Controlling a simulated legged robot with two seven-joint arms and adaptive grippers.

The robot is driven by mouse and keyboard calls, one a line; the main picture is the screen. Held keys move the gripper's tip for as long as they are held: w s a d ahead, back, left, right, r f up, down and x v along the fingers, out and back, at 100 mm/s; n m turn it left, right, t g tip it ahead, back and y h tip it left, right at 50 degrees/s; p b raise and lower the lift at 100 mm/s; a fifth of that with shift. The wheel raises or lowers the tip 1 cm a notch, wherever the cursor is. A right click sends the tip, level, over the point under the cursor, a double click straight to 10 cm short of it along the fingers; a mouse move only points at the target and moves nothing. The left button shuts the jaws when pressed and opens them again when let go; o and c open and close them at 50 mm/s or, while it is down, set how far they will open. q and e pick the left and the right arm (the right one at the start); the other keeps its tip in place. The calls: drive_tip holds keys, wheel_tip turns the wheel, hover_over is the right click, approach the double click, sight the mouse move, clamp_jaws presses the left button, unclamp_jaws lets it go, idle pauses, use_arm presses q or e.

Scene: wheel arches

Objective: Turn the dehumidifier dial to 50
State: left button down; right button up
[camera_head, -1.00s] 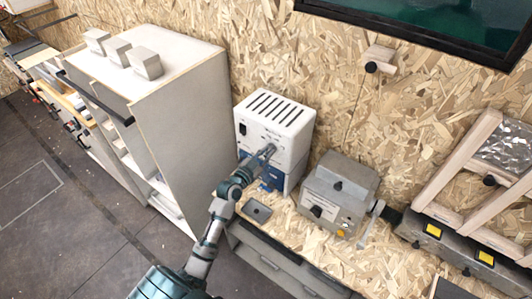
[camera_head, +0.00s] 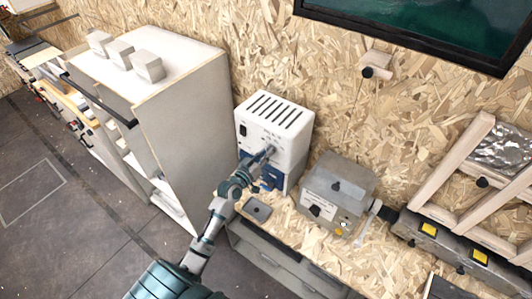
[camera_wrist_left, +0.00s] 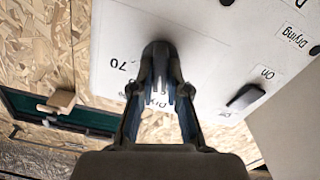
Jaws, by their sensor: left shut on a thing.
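The dehumidifier (camera_head: 283,113) is a white box with a slotted top and a blue lower part, standing on the bench against the wall. My left gripper (camera_head: 268,152) reaches its front panel. In the left wrist view the left gripper (camera_wrist_left: 160,90) is shut on the dial, which its fingers mostly hide. A "70" mark shows left of the fingertips on the white panel (camera_wrist_left: 205,40), and other numbers are covered. A black switch (camera_wrist_left: 245,97) beside the word "On" is on the right. My right gripper is out of view.
A grey device (camera_head: 338,190) with a knob and side lever stands right of the dehumidifier. A small grey tray (camera_head: 257,210) lies on the bench in front. A tall white cabinet (camera_head: 185,120) stands close on the left.

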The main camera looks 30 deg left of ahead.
use_arm(q)
drive_tip(key=shift+r+n, duration=0.15)
drive_tip(key=shift+n, duration=0.15)
drive_tip(key=c, duration=1.3)
unclamp_jaws()
drive_tip(key=shift+a, duration=0.1)
drive_tip(key=shift+o, duration=0.7)
drive_tip(key=s+a, duration=0.1)
drive_tip(key=s, duration=1)
drive_tip(key=shift+s+f, duration=0.2)
drive_tip(key=shift+s, duration=0.2)
